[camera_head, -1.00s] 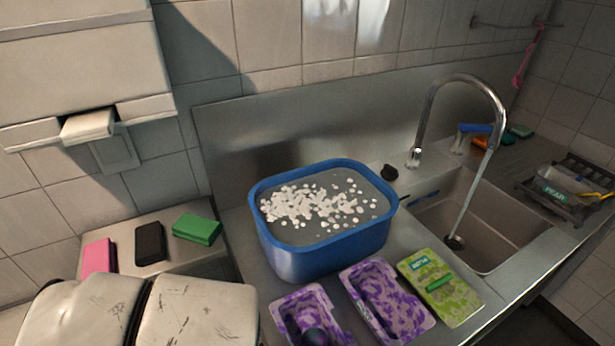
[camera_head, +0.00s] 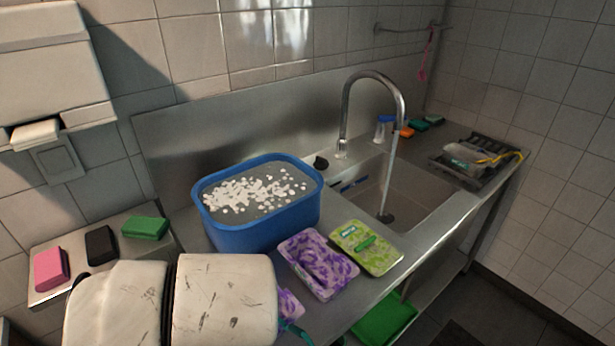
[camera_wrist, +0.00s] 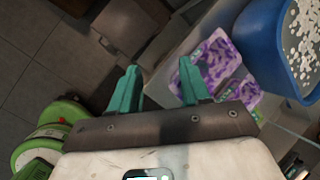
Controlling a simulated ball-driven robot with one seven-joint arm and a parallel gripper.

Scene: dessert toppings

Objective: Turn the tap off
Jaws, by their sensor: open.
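The tap (camera_head: 372,76) is a tall chrome gooseneck at the back of the steel sink (camera_head: 415,190). A thin stream of water (camera_head: 389,180) runs from its spout down to the dark drain. A small black knob (camera_head: 321,162) stands on the counter left of the tap base; I cannot tell if it is the tap's handle. My gripper (camera_wrist: 160,82) shows teal fingers, apart and empty, in the wrist view. In the head view it is mostly hidden behind my white arm, low in the picture and well away from the tap.
A blue tub (camera_head: 262,225) with white bits floating in it stands left of the sink. A purple-patterned tray (camera_head: 318,262) and a green pack (camera_head: 365,247) lie along the counter front. A dark rack (camera_head: 478,165) stands right of the sink. Green round items (camera_wrist: 45,140) show below.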

